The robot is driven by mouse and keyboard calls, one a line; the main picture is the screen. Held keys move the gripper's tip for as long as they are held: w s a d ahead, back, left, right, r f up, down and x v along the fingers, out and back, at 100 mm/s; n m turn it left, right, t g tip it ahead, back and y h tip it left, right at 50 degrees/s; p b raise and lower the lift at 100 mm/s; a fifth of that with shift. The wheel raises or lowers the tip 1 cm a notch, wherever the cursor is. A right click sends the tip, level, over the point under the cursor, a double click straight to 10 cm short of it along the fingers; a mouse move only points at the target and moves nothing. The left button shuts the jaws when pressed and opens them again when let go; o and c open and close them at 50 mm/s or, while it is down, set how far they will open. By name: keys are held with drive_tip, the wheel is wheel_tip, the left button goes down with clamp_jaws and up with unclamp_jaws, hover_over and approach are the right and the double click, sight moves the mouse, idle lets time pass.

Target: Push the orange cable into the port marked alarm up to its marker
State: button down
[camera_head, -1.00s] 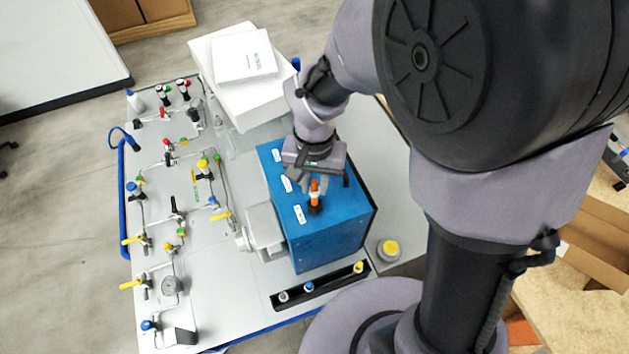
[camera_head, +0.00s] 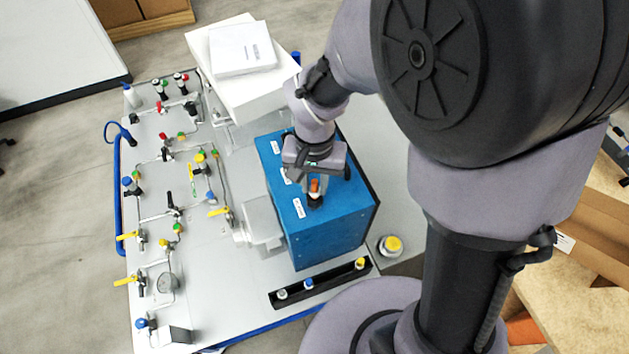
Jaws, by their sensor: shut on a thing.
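The orange cable (camera_head: 315,186) stands upright at a black port (camera_head: 315,201) on top of the blue box (camera_head: 340,215). My gripper (camera_head: 316,184) is over the top of the box, shut on the orange cable. Only a short orange stretch shows; the rest is hidden by my fingers and wrist. White labels (camera_head: 299,208) lie along the left of the box top, too small to read, so I cannot tell which one says alarm. The cable's marker cannot be made out.
A panel (camera_head: 200,270) with valves, tubing and a gauge (camera_head: 168,282) lies left of the box. A yellow-capped jar (camera_head: 391,245) stands at right. A white box (camera_head: 240,85) stands behind.

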drive_tip(key=shift+f, duration=0.4)
drive_tip(key=c, duration=1.1)
unclamp_jaws()
wheel_tip(320, 180, up, 7)
drive_tip(key=p, duration=0.5)
drive_tip(key=shift+r, duration=0.1)
